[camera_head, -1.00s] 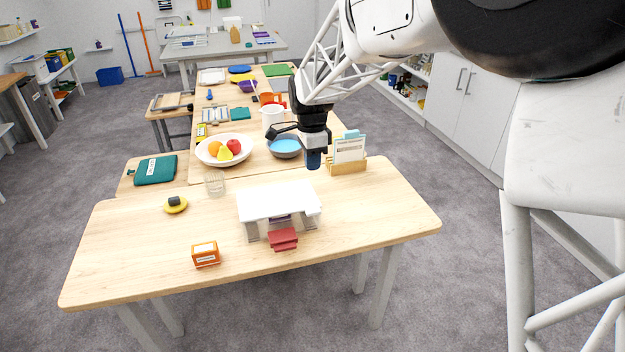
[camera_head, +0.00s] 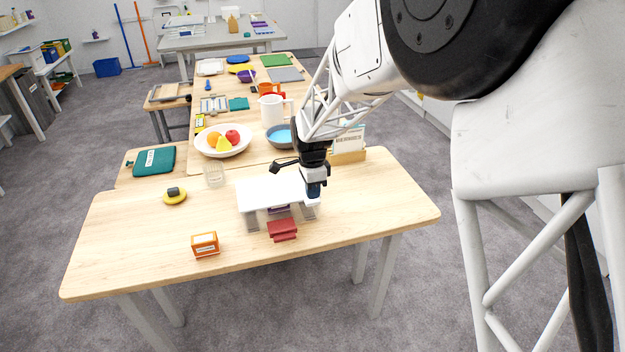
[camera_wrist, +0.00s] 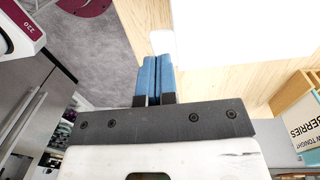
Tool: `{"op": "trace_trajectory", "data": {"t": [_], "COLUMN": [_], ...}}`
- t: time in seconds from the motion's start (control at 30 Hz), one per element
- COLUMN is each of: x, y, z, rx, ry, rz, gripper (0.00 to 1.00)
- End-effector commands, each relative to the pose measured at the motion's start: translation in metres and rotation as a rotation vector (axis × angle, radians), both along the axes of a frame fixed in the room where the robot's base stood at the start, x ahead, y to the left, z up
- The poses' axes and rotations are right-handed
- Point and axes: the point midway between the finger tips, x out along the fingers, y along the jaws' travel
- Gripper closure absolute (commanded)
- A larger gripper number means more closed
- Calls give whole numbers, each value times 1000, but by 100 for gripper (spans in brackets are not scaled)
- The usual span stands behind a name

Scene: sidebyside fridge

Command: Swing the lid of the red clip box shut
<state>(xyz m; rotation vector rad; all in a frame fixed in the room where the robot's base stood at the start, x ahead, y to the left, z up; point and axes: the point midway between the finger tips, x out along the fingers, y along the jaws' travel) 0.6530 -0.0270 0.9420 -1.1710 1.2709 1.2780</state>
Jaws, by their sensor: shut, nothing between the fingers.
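The red clip box (camera_head: 282,230) is at the front of a low white-topped stand (camera_head: 268,190), partly under its front edge. The box shows an upper and a lower red part with a darker band between them. It is too small to tell the lid's exact angle. My gripper (camera_head: 313,191) points down at the right end of the stand, behind and to the right of the box. Its blue fingers (camera_wrist: 155,80) are together and empty in the wrist view, close to the stand's white edge. I cannot make out the box in the wrist view.
An orange box (camera_head: 205,244) stands front left, a yellow disc with a dark block (camera_head: 174,195) behind it. A glass (camera_head: 215,175), fruit bowl (camera_head: 223,141), blue bowl (camera_head: 281,136) and wooden card holder (camera_head: 348,157) stand farther back. The table's right part is clear.

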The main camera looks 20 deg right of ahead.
Motion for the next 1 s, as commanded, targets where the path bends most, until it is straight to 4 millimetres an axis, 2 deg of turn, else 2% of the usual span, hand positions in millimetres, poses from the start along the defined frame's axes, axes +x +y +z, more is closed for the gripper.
{"op": "trace_trajectory", "data": {"t": [0.2,0.63,1.0], "x": [-1,-2,-6], "y": [0,0,0], "z": [-12,-15,-34], "rx": [0,0,0], "ry": [1,1,0], "rz": [0,0,0], "gripper": [100,100,100]}}
